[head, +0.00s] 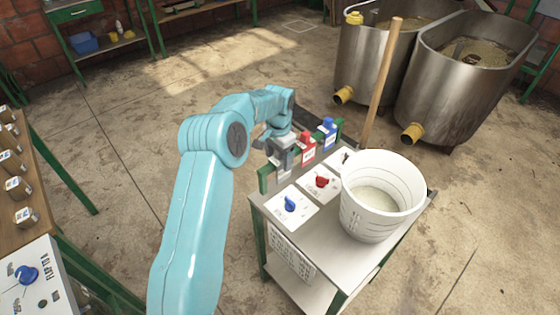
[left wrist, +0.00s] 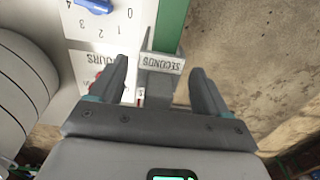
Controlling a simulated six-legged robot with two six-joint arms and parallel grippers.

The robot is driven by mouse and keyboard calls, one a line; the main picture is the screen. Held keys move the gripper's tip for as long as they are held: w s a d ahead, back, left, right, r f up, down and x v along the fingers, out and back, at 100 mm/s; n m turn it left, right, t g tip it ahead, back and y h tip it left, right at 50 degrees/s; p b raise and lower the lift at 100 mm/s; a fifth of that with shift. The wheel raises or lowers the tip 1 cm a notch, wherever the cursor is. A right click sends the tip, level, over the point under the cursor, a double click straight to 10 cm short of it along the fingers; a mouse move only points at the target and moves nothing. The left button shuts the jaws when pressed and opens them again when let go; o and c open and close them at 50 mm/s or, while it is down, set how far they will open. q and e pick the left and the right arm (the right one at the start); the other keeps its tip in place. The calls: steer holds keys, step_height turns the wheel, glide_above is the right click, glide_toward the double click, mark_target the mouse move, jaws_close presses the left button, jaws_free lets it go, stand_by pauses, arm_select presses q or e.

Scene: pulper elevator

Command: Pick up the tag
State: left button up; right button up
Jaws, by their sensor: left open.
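A small grey tag (left wrist: 162,65) with a white label reading "SECONDS" shows in the left wrist view, beside a green edge strip. My left gripper (left wrist: 158,70) is open, with one finger on each side of the tag and visible space on both sides. In the head view my left gripper (head: 279,162) is low over the table's back left edge, and I cannot make out the grey tag clearly there. A red tag-like piece (head: 307,147) and a blue one (head: 327,133) stand in a row to its right. My right gripper is not in view.
The table (head: 312,268) carries a blue-knob panel (head: 291,206), a red-knob panel (head: 319,184) and a white bucket (head: 376,213). A wooden pole (head: 381,85) rises behind. Metal tanks (head: 450,93) stand back right. A wooden bench (head: 45,235) is at left. Floor between is open.

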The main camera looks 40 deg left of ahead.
arm_select(q)
steer(key=shift+w+f, duration=0.2)
steer(key=shift+f, duration=0.1)
steer(key=shift+d, duration=0.15)
steer(key=shift+r, duration=0.1)
steer(key=shift+s, duration=0.15)
steer(key=c, duration=0.9)
steer(key=shift+c, duration=1.1)
steer(key=shift+r, duration=0.1)
step_height(320, 180, up, 11)
steer(key=shift+f, duration=0.15)
step_height(320, 180, up, 9)
steer(key=p, duration=0.3)
